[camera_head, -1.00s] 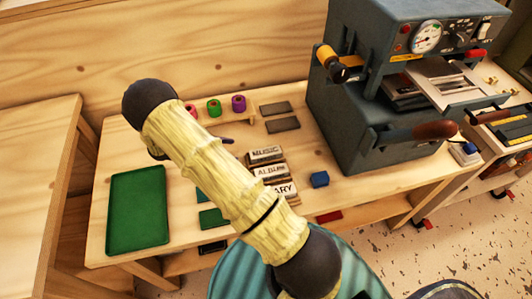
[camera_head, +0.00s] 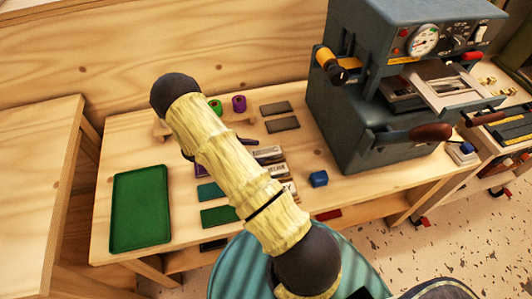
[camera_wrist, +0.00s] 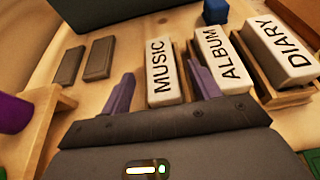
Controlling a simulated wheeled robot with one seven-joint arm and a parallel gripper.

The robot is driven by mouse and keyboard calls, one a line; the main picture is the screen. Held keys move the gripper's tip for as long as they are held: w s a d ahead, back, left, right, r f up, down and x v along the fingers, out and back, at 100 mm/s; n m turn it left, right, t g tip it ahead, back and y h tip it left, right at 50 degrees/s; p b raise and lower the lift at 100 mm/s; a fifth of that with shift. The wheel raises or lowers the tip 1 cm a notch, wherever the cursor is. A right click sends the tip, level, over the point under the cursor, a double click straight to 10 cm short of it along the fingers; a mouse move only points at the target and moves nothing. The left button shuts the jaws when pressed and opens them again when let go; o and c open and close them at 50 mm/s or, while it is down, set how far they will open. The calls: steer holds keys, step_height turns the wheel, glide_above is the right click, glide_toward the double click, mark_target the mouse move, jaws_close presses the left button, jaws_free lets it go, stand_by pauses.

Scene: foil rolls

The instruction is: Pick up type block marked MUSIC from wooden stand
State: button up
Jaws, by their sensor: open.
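The white block marked MUSIC (camera_wrist: 163,72) stands on its wooden stand in the wrist view, its lettering facing me. In the head view the MUSIC block (camera_head: 267,152) is partly covered by my arm. My gripper (camera_wrist: 160,76) is open and empty, with one purple-grey finger to the left of the block and the other to its right, near the gap before ALBUM. I cannot tell how deep the fingers reach beside the block. The ALBUM block (camera_wrist: 222,55) and the DIARY block (camera_wrist: 281,50) stand to the right on similar stands.
The dark press (camera_head: 375,110) stands right of the blocks. A blue cube (camera_head: 319,179) lies between them. Two flat grey pieces (camera_head: 282,124) lie behind. Green and purple rolls (camera_head: 239,103) stand on a small rack. A green tray (camera_head: 140,209) lies at left.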

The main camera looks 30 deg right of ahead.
mark_target(264, 152)
steer(key=x, duration=0.3)
steer(key=shift+s+d+p, duration=0.1)
steer(key=shift+d+p, duration=0.15)
steer(key=shift+p, duration=0.05)
steer(key=shift+f, duration=0.1)
steer(key=c, duration=1.3)
